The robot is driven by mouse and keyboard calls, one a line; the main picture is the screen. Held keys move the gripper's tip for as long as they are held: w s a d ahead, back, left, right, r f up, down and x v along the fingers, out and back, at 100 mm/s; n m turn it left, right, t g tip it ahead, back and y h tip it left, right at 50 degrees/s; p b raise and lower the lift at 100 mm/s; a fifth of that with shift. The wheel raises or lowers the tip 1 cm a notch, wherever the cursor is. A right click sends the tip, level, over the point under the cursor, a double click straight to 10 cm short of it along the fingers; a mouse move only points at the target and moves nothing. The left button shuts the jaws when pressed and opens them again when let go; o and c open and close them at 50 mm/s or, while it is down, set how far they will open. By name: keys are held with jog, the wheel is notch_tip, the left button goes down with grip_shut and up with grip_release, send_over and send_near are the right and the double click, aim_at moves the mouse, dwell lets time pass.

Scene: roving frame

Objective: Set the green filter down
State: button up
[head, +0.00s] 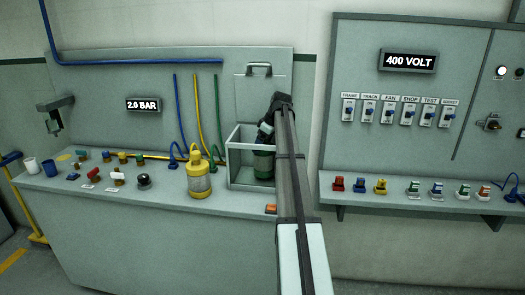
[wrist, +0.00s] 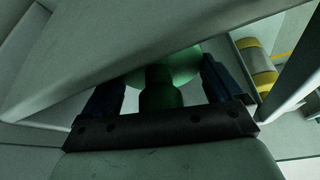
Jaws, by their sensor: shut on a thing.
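The green filter (head: 263,163) is inside the open-topped, clear-sided box (head: 239,160) on the bench, low down in it. My gripper (head: 266,137) reaches into the box from above and is shut on the filter's top. In the wrist view the gripper's dark blue fingers (wrist: 163,88) stand on either side of the green neck of the filter (wrist: 160,96). A pale panel hides part of the filter there. Whether the filter's bottom touches the box floor cannot be seen.
A yellow canister (head: 198,180) stands on the bench just left of the box. Several small valves and cups line the bench farther left. A small orange block (head: 271,208) lies at the front edge. A shelf (head: 400,204) with coloured plugs is at right.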

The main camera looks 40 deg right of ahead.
jog(key=shift+f, duration=1.5)
jog(key=o, duration=1.5)
jog(key=shift+o, duration=0.2)
jog(key=v, duration=1.2)
